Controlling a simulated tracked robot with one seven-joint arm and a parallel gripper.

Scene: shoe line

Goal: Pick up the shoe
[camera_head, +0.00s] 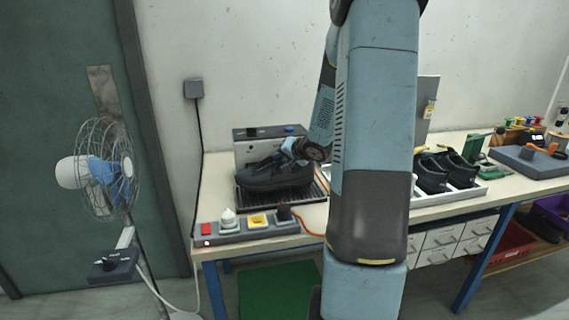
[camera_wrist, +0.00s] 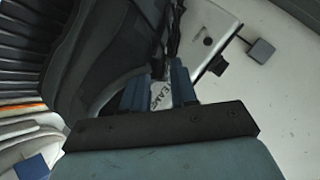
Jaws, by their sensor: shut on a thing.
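A dark shoe (camera_head: 268,176) is on or just above a black ribbed tray (camera_head: 312,196) at the left end of the bench; I cannot tell if it touches. My gripper (camera_head: 290,150) reaches the shoe's upper right part from above. In the wrist view, the two blue fingers of my gripper (camera_wrist: 160,92) are shut on the dark shoe (camera_wrist: 95,60), at its opening, with a pale lettered label between them. Part of the shoe is hidden by my fingers and wrist.
A grey control box (camera_head: 258,146) stands behind the shoe. A power strip (camera_head: 245,228) with plugs lies in front. Another pair of dark shoes (camera_head: 432,178) sits on a tray to the right. A fan (camera_head: 105,172) stands left of the bench. My arm hides the bench's middle.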

